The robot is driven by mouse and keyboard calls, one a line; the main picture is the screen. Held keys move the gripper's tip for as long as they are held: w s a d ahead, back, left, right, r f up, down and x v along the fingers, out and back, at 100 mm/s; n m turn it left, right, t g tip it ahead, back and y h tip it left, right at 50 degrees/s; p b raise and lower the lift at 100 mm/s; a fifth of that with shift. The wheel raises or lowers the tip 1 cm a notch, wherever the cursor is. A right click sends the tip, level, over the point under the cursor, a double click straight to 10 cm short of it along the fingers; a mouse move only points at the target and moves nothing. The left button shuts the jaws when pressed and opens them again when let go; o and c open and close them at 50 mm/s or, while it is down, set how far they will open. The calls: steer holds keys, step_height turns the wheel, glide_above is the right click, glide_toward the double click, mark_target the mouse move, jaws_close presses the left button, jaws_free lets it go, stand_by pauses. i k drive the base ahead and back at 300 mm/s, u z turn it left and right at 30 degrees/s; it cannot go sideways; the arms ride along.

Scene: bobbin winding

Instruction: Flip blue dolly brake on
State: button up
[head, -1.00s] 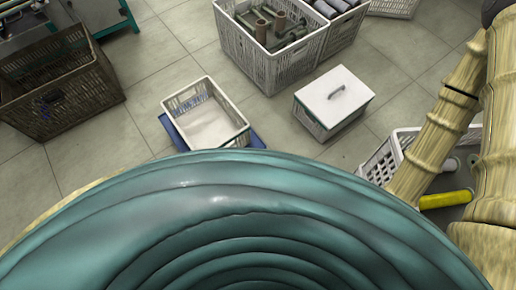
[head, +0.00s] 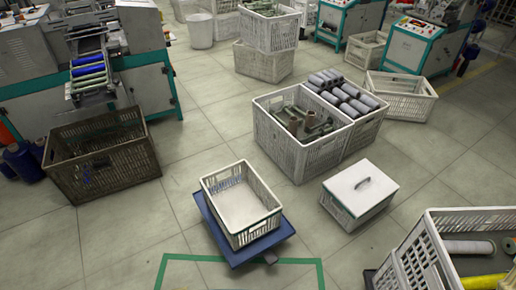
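The blue dolly (head: 278,236) stands on the tiled floor near the lower middle of the head view. A white slatted crate (head: 268,222), seemingly empty, sits on it and hides most of its top. A small grey tab (head: 270,258) sticks out at the dolly's front right edge. It may be the brake, but its position is too small to read. My gripper is not in view.
A green floor line (head: 196,258) runs in front of the dolly. A lidded white box (head: 347,211) stands to the right, a brown crate (head: 150,158) to the left, and crates of bobbins (head: 290,160) behind. A white crate (head: 480,217) fills the lower right. Bare floor surrounds the dolly.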

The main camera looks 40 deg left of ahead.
mark_target(269, 256)
steer(key=u, duration=0.25)
steer(key=k, duration=1.8)
steer(key=u, duration=0.05)
steer(key=i, duration=0.45)
steer(key=u, duration=0.75)
steer(key=i, duration=1.2)
steer(key=z, duration=0.45)
